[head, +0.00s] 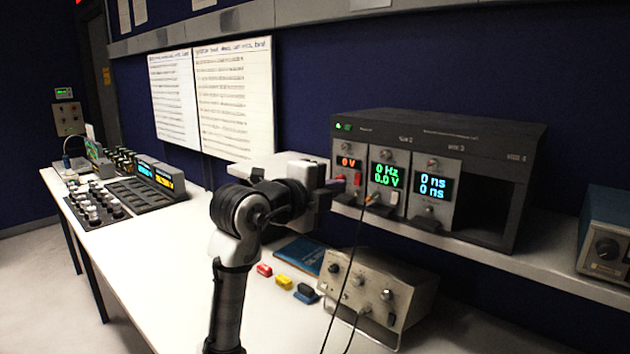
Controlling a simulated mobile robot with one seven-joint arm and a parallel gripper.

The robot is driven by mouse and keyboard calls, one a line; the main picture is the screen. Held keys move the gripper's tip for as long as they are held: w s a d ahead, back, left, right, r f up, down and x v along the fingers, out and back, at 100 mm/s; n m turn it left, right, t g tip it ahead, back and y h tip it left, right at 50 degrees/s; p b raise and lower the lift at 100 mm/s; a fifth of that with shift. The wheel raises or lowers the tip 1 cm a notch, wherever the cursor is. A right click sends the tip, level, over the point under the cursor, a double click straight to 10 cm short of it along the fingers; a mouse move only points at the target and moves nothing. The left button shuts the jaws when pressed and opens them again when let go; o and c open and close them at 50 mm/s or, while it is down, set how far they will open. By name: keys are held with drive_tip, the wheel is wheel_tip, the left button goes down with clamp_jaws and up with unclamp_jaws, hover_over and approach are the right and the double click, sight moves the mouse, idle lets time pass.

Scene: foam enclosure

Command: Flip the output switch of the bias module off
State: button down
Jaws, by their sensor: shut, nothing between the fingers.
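The rack (500,133) stands on the shelf along the blue wall, with several slots in its front. Its leftmost module, which looks like the bias module (348,145), has a small red display (348,162) reading 0 V. Small red parts show just below that display. My gripper (338,186) is shut and empty, with its tips at the lower part of this module. My gripper and wrist hide the module's lower left. I cannot make out the output switch or its position, nor whether the tips touch the panel.
Dark cables hang in front of the rack. A beige instrument (375,290), a blue book (300,254) and small coloured blocks (285,282) lie below. The bench front is clear.

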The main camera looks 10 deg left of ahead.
sight(357, 184)
drive_tip(key=shift+p+x, duration=0.9)
drive_tip(key=shift+x, duration=1.35)
drive_tip(key=shift+f, duration=0.15)
